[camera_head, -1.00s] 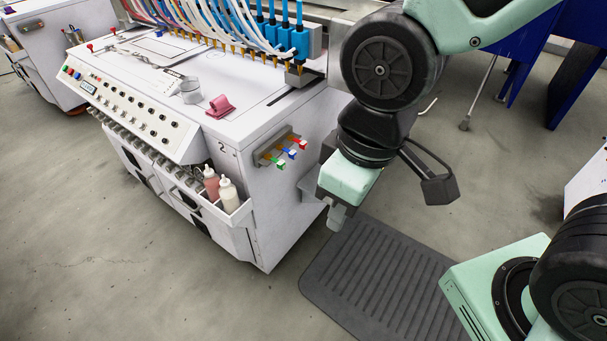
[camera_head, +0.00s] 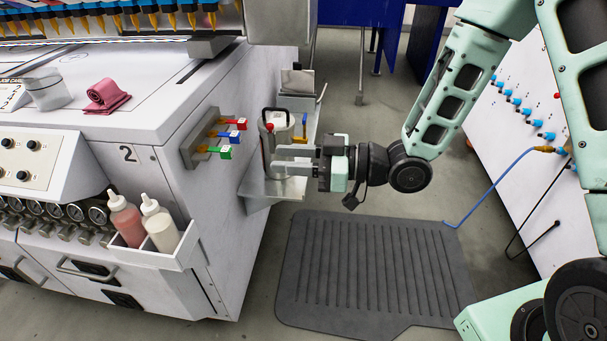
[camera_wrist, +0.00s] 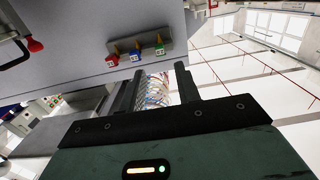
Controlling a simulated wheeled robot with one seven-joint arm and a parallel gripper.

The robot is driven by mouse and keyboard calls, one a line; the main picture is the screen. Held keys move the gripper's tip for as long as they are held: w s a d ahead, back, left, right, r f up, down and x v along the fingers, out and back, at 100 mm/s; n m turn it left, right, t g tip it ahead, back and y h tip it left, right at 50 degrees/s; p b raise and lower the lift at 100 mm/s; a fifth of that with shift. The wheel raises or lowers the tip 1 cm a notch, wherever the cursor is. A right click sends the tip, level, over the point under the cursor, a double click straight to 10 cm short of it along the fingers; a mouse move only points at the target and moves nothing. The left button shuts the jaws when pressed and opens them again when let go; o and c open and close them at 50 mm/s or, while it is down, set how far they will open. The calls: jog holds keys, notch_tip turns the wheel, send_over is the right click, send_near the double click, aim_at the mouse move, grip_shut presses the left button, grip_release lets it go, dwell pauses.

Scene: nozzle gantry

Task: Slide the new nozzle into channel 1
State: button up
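The rack also shows in the wrist view (camera_wrist: 122,46). Yellow-tipped nozzles (camera_head: 172,20) hang in a row along the gantry; which is channel 1 I cannot tell. My gripper (camera_head: 276,160) points left, in front of a white canister and right of the rack, apart from the rack.
The canister (camera_head: 280,128) with a dark and red handle stands on a side shelf (camera_head: 258,189). Bottles (camera_head: 160,228) sit in a front tray. A dark mat (camera_head: 370,265) covers the floor; a white cabinet is right.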

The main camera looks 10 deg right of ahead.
aim_at(232, 152)
jog(key=shift+b+x, duration=0.3)
jog(key=shift+x, duration=4.5)
jog(key=shift+r, duration=0.2)
grip_shut()
jog(key=shift+r, duration=0.25)
jog(key=shift+d, duration=0.15)
